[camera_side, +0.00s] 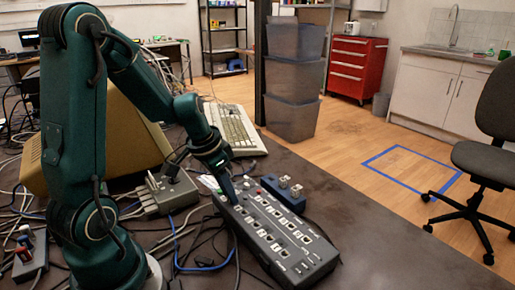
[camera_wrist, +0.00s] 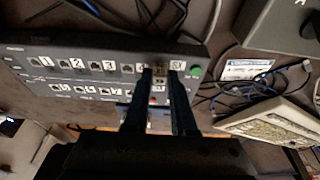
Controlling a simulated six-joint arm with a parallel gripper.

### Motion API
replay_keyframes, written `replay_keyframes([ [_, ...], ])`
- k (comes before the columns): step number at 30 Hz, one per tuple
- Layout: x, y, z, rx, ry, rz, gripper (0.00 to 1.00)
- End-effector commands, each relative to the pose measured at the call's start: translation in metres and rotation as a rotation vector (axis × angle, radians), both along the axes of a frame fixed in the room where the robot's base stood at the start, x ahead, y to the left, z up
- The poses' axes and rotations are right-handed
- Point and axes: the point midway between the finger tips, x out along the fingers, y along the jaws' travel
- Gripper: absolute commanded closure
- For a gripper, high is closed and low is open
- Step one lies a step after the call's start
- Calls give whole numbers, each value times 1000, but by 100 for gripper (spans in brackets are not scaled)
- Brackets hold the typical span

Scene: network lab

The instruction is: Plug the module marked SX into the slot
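The switch box (camera_side: 275,235) is a long dark grey panel on the table with rows of numbered ports. In the wrist view its panel (camera_wrist: 60,85) shows the white labels, with an SX label (camera_wrist: 180,66) at the right end of the upper row. My gripper (camera_side: 228,200) points down at the box's far end. In the wrist view my gripper (camera_wrist: 160,78) has its fingers either side of a small metallic module (camera_wrist: 159,71), beside the SX label. The fingers hide most of it; its marking and depth in the slot cannot be told.
A blue holder (camera_side: 270,187) with two small metallic modules (camera_side: 290,186) stands right beside the box. A grey box with cables (camera_side: 165,190) is left of it, and a keyboard (camera_side: 232,130) lies behind. Loose cables cover the left; the table's right side is clear.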

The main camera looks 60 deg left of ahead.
Motion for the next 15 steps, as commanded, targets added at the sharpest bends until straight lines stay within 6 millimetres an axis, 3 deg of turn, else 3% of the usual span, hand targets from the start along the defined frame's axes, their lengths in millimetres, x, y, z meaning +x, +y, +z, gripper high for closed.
replay_keyframes([
  [1,0,0,0,0,0,0,53],
  [2,0,0,0,-1,1,0,45],
  [15,-1,0,9,-1,-5,-1,45],
])
